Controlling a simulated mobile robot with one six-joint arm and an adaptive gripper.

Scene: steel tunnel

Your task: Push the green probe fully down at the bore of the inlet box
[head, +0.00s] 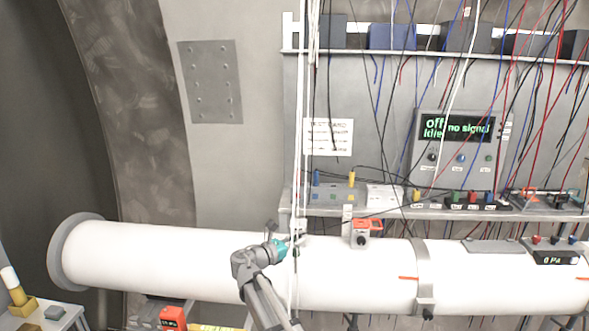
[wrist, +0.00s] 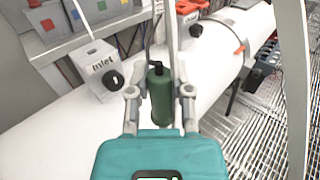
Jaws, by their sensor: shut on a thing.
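The green probe (wrist: 161,97) stands between the two fingers of my gripper (wrist: 160,92) in the wrist view, with a black cable rising from its top. My gripper is shut on it. The white inlet box (wrist: 97,68), marked "Inlet" and with a black knob on its front, sits on the white pipe to the left of the probe. The probe appears apart from the box, over the pipe. A small dark spot on top of the box may be its bore. In the head view my gripper (head: 279,250) is at the pipe's upper side; the probe cannot be made out there.
The white pipe (head: 170,262) runs across the scene. An orange-topped fitting (head: 362,232) sits on it to the right of my gripper. A shelf with boxes stands behind, and many cables hang down. The display (head: 458,127) reads "off", "idle" and "no signal".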

